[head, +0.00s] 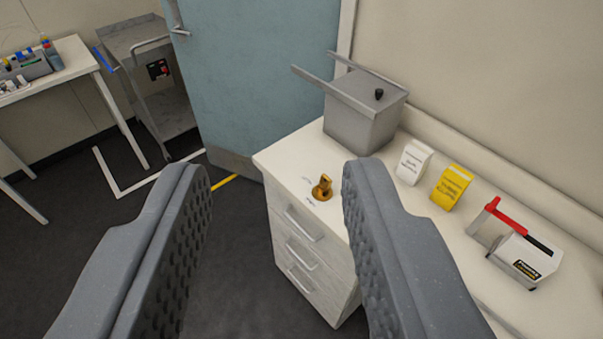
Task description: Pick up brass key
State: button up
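The brass key (322,188) is a small golden piece near the front left part of a white counter top (290,155). It seems to stand upright, with small dark marks on the surface beside it. My gripper (277,180) is open and empty, its two grey textured fingers wide apart. In the picture the key shows between the fingers, close to the right fingertip. The fingers are nearer the camera than the key and do not touch it.
On the counter are a grey bin (362,115), a white packet (413,162), a yellow packet (451,187) and a white box with a red handle (516,250). Drawers (308,255) are below. A blue door (260,75), a metal trolley (150,85) and a table (75,62) stand behind.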

aim_at(325, 182)
jog(key=u, duration=0.35)
jog(key=i, duration=1.15)
jog(key=z, duration=0.3)
